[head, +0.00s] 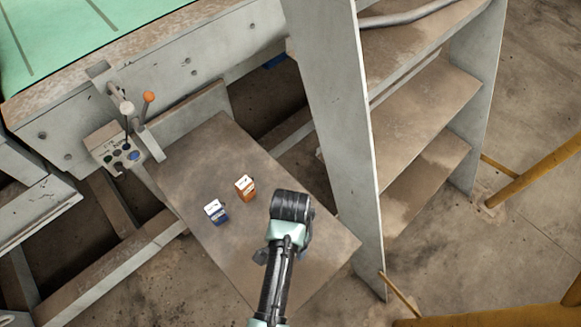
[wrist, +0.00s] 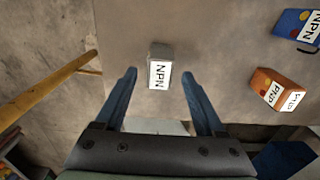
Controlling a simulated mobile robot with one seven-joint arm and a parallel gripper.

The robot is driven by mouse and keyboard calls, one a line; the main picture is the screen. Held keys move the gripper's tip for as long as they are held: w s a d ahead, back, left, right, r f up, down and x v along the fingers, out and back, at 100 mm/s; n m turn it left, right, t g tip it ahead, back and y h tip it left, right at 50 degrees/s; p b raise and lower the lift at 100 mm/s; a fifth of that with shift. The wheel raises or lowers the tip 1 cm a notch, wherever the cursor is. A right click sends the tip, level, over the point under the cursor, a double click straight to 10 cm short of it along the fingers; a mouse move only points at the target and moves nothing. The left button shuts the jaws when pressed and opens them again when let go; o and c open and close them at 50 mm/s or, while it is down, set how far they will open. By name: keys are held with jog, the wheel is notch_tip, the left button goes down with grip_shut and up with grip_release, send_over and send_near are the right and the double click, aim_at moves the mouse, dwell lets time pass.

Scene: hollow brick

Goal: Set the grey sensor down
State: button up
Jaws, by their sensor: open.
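The grey sensor (wrist: 160,58), a small block with a white "NPN" label, appears to stand on the brown plate in the wrist view. My gripper (wrist: 159,77) is open, with one blue finger to each side of the sensor's near end and a gap on both sides. Most of the sensor lies beyond the fingertips. In the head view my gripper (head: 284,250) is over the right part of the plate (head: 205,150), and my arm hides the grey sensor there.
An orange sensor (head: 245,188) labelled "PNP" and a blue sensor (head: 216,212) labelled "NPN" stand left of my gripper in the head view. A grey shelf unit (head: 350,130) rises close on the right. A control box with levers (head: 117,148) is at the far left.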

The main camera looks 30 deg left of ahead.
notch_tip(320, 180, up, 10)
dwell(0.3)
jog(key=shift+w, duration=0.1)
jog(key=w+r+t+y, duration=0.2)
jog(key=w+r+t, duration=0.6)
jog(key=w+r, duration=0.65)
jog(key=w+d+r+n+t, duration=0.1)
jog(key=w+r+t, duration=0.2)
jog(key=r, duration=0.5)
jog(key=w+d+r+t, duration=0.1)
jog(key=w+r+t, duration=0.15)
jog(key=r, duration=0.55)
jog(key=s+d+r+n+t, duration=0.1)
jog(key=d+r+t, duration=0.15)
jog(key=r, duration=0.65)
jog(key=s+d+r+t, duration=0.15)
jog(key=r+t, duration=0.25)
jog(key=r, duration=0.4)
jog(key=s+d+r+n+t+h, duration=0.1)
jog(key=s+d+r+t, duration=0.1)
jog(key=s+r, duration=0.4)
jog(key=s+d+r+n+t+h, duration=0.1)
jog(key=s+d+r+t, duration=0.2)
jog(key=r, duration=0.9)
jog(key=s+t, duration=0.2)
jog(key=s, duration=0.1)
jog(key=shift+s+r, duration=0.15)
jog(key=shift+r, duration=0.05)
